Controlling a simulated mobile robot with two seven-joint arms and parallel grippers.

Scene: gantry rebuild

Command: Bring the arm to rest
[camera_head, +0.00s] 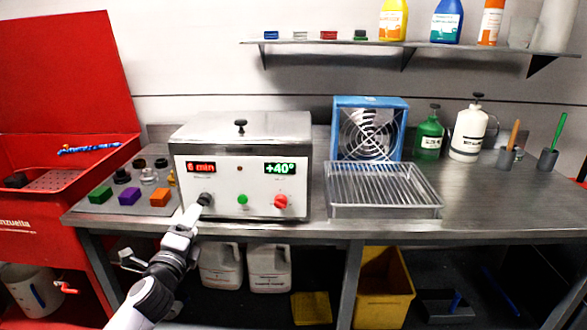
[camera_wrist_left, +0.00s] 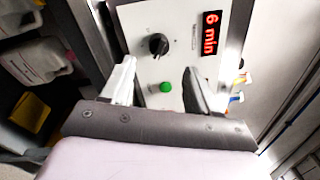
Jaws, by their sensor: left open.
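My left arm comes in from the lower left in the head view. Its gripper (camera_head: 196,210) is at the front of a white and steel heated bath (camera_head: 240,150), close to the black knob (camera_head: 204,199) under the red "6 min" display. In the left wrist view the gripper (camera_wrist_left: 159,66) is open, with its two fingers apart and nothing between them gripped. The black knob (camera_wrist_left: 158,44) is ahead of the fingertips, and a green button (camera_wrist_left: 166,87) shows between the fingers. I cannot tell whether a finger touches the knob. My right gripper is out of view.
Colored blocks and dark-capped jars stand left of the bath, beside a red parts washer (camera_head: 40,195). A wire-rack tray (camera_head: 384,212), blue fan (camera_head: 370,103) and bottles stand to the right. Jugs and a yellow bin (camera_head: 384,290) are below. The front right bench top is clear.

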